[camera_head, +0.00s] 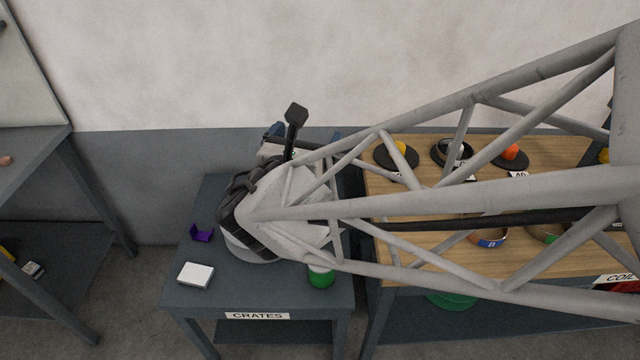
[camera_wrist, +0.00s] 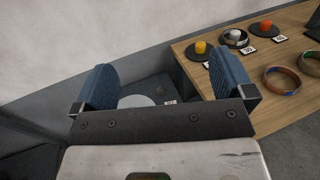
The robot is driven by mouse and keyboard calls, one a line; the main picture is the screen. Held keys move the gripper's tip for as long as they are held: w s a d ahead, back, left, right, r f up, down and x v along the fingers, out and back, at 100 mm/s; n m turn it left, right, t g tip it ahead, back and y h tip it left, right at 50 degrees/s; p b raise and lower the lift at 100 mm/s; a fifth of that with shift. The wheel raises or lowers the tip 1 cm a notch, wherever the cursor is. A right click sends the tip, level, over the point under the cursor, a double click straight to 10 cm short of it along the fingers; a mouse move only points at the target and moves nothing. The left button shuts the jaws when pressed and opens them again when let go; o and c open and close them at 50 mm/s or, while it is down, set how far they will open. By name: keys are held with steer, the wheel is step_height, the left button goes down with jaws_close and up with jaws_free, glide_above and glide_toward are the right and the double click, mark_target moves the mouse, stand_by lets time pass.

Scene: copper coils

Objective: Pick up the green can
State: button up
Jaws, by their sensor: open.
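The green can (camera_head: 320,277) stands on the dark table marked CRATES, near its front right corner. Its upper part is partly covered by my arm's frame in the head view. I cannot make it out in the wrist view. My gripper (camera_wrist: 164,88) is open and empty in the wrist view, its two blue fingers wide apart. Between the fingers lies a pale round disc (camera_wrist: 137,101) on the dark surface below. In the head view my arm hides most of the gripper, which is above the back of the CRATES table.
The CRATES table (camera_head: 240,296) also holds a white box (camera_head: 196,275) and a purple bracket (camera_head: 202,233). To the right, a wooden-topped table (camera_head: 400,262) carries coils and coloured pieces on dark discs. A grey wall stands close behind.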

mark_target(317, 275)
step_height(317, 275, down, 50)
steer(key=shift+d+f, duration=0.1)
steer(key=shift+f, duration=0.1)
steer(key=shift+w, duration=0.15)
steer(key=shift+x, duration=1.2)
steer(key=shift+x, duration=2.6)
steer(key=c, duration=0.9)
steer(key=shift+r, duration=0.1)
